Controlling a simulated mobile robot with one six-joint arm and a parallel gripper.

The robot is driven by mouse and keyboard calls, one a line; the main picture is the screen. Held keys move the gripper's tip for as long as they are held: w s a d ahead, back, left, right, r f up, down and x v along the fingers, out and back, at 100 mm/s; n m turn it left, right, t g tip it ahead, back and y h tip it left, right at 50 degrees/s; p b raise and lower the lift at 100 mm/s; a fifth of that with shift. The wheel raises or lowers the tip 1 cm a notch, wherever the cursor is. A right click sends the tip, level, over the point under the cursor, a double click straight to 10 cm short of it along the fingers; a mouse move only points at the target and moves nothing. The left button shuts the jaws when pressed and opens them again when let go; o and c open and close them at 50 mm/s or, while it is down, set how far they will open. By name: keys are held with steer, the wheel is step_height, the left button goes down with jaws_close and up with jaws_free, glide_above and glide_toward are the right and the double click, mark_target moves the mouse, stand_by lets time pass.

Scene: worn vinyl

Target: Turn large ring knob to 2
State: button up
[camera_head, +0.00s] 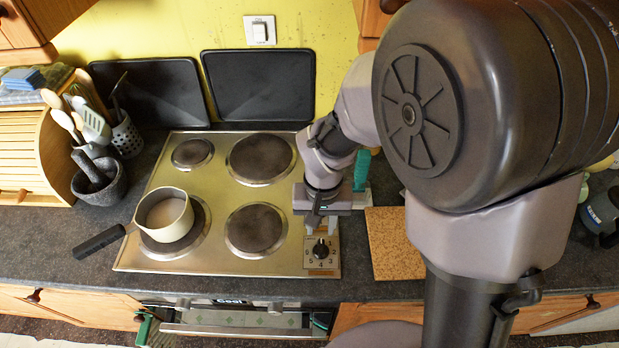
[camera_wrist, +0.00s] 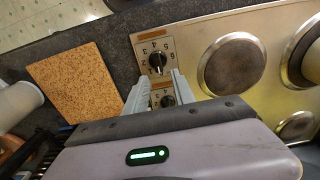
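The hob's control strip at its right edge carries dark round knobs on pale number plates. The front knob (camera_head: 320,250) is in plain sight and also shows in the wrist view (camera_wrist: 157,61). Another knob (camera_wrist: 167,101) shows farther back along the strip, between my fingers in the wrist view; it is hidden by my gripper in the head view. Which knob is the large ring's, and the exact pointer settings, I cannot tell. My gripper (camera_head: 320,226) points down over the strip. Its two grey fingers (camera_wrist: 159,80) are apart, with nothing visibly held between them.
A cream saucepan (camera_head: 165,216) stands on the front left ring, its black handle reaching left. The other rings are bare. A cork board (camera_head: 394,245) lies right of the hob. Two black trays (camera_head: 262,85) lean at the back wall. A mortar (camera_head: 100,182) and utensils stand left.

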mark_target(321, 246)
steer(key=shift+s+d+f+b, duration=0.25)
steer(key=shift+d+f+b, duration=0.05)
steer(key=shift+f+b, duration=0.15)
steer(key=shift+a+f+b, duration=0.1)
steer(key=shift+f+b, duration=2.65)
steer(key=shift+f, duration=0.75)
jaws_close()
steer(key=m+b, duration=0.1)
steer(key=m, duration=0.1)
steer(key=m+b, duration=0.2)
steer(key=shift+w+f+m, duration=0.2)
steer(key=shift+f+m, duration=0.1)
steer(key=shift+f, duration=0.05)
steer(key=m+b, duration=0.1)
steer(key=m, duration=0.2)
steer(key=shift+s+m+b, duration=0.1)
steer(key=shift+m+b, duration=0.2)
steer(key=m+b, duration=0.1)
steer(key=m, duration=0.2)
steer(key=shift+b, duration=0.35)
steer(key=m+b, duration=0.2)
steer(key=m, duration=0.2)
steer(key=shift+f, duration=0.1)
steer(key=shift+c, duration=1.2)
jaws_free()
steer(key=shift+r+m, duration=0.3)
steer(key=shift+m, duration=0.9)
steer(key=shift+o, duration=1.2)
steer(key=shift+r, duration=0.25)
